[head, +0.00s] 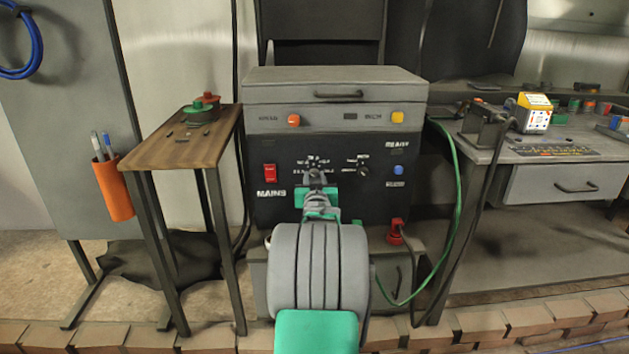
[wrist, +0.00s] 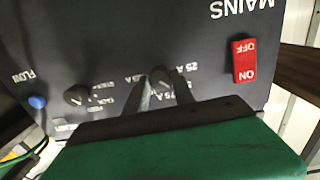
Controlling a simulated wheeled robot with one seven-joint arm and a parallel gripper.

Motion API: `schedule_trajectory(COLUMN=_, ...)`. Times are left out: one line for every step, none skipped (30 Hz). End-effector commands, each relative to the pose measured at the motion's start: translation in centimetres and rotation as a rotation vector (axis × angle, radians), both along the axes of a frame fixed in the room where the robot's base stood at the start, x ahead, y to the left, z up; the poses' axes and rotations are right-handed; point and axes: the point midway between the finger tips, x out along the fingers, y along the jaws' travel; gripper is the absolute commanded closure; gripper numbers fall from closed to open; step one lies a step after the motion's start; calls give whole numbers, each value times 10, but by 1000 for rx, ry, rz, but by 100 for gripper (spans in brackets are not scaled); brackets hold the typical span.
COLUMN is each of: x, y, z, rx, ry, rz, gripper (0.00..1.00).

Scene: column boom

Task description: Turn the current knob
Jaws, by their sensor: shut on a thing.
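The dark current knob (wrist: 159,75) is on the black front panel (wrist: 110,35) of the grey machine, with ampere labels around it. The wrist view shows the panel upside down. My gripper (wrist: 163,88) has one finger on each side of this knob and is shut on it. In the head view my gripper (head: 317,178) reaches the panel's middle, and my arm and gripper hide much of the knob there. The knob's pointer direction cannot be made out.
A second dark knob (wrist: 77,95) and a blue button (wrist: 37,102) are on the same panel. The red mains switch (wrist: 244,60) is on its other side. A wooden side table (head: 190,140) stands left; a workbench (head: 560,150) and green cable (head: 458,190) are right.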

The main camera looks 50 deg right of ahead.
Motion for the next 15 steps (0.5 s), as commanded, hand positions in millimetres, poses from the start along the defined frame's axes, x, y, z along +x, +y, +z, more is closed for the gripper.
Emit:
schedule_trajectory(x=0, y=0, z=1, rx=-1, ry=-2, rz=0, gripper=100)
schedule_trajectory(x=0, y=0, z=1, rx=0, ry=-3, rz=0, gripper=100)
schedule_trajectory(x=0, y=0, z=1, rx=0, ry=-3, rz=0, gripper=100)
schedule_trajectory(x=0, y=0, z=1, rx=0, ry=-3, rz=0, gripper=100)
schedule_trajectory(x=0, y=0, z=1, rx=-1, ry=-2, rz=0, gripper=100)
schedule_trajectory(x=0, y=0, z=1, rx=-1, ry=-2, rz=0, gripper=100)
schedule_trajectory(x=0, y=0, z=1, rx=-1, ry=-2, rz=0, gripper=100)
schedule_trajectory(x=0, y=0, z=1, rx=-1, ry=-2, rz=0, gripper=100)
schedule_trajectory(x=0, y=0, z=1, rx=-1, ry=-2, rz=0, gripper=100)
schedule_trajectory(x=0, y=0, z=1, rx=-1, ry=-2, rz=0, gripper=69)
schedule_trajectory(x=0, y=0, z=1, rx=-1, ry=-2, rz=0, gripper=67)
schedule_trajectory(x=0, y=0, z=1, rx=-2, ry=-1, rz=0, gripper=63)
schedule_trajectory(x=0, y=0, z=1, rx=-2, ry=-1, rz=0, gripper=61)
schedule_trajectory(x=0, y=0, z=1, rx=-2, ry=-1, rz=0, gripper=58)
schedule_trajectory(x=0, y=0, z=1, rx=-1, ry=-1, rz=0, gripper=55)
